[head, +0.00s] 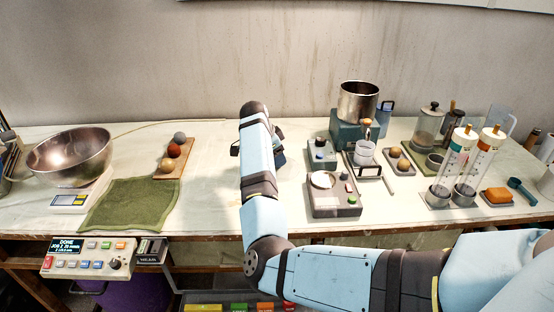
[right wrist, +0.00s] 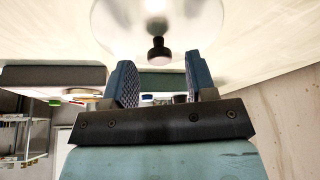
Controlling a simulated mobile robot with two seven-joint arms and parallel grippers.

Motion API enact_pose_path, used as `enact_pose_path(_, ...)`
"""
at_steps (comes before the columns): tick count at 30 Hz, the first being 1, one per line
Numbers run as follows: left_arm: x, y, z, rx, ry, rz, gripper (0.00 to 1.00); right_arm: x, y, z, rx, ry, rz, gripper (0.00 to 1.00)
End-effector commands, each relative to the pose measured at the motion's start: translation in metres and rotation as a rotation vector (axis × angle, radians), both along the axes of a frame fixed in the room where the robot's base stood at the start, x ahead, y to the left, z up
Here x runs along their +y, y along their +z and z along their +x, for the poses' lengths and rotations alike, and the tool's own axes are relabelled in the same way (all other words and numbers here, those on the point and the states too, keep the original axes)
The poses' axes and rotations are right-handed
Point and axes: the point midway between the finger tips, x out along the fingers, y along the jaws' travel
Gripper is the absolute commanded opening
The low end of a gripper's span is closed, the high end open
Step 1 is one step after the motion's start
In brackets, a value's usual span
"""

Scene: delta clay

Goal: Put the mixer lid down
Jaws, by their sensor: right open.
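The mixer lid shows in the right wrist view as a clear round disc with a black knob (right wrist: 158,50). It appears to rest on the pale table top. In the head view my right arm hides it. My right gripper (right wrist: 160,75) is open, its two blue fingers spread on either side of the knob's line. The knob is just beyond the fingertips, with nothing gripped. In the head view the right gripper (head: 260,150) is mostly behind my own forearm, over the middle of the table. My left gripper is not in view.
A steel pot on a teal base (head: 345,130) and a grey device (head: 333,204) stand right of my arm. A green cloth (head: 130,203), a wooden board with balls (head: 175,160) and a steel bowl (head: 72,152) are left. Table between board and arm is clear.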

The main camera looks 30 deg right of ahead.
Motion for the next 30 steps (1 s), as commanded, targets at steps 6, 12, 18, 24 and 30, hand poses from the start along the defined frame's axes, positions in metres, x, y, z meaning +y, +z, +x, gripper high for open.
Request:
enact_pose_path(6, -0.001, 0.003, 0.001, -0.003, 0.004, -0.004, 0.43, 0.019, 0.046, 0.004, -0.005, 0.002, 0.000, 0.51)
enact_pose_path(12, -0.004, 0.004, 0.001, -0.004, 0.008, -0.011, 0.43, 0.032, 0.080, 0.006, -0.003, 0.000, 0.000, 0.51)
enact_pose_path(18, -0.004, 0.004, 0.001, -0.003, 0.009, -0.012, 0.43, 0.039, 0.095, 0.007, -0.001, 0.000, 0.000, 0.51)
enact_pose_path(24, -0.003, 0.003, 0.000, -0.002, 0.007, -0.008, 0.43, 0.040, 0.097, 0.007, -0.001, 0.000, 0.000, 0.51)
enact_pose_path(30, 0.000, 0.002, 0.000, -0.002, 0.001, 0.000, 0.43, 0.039, 0.096, 0.007, -0.001, 0.000, 0.000, 0.51)
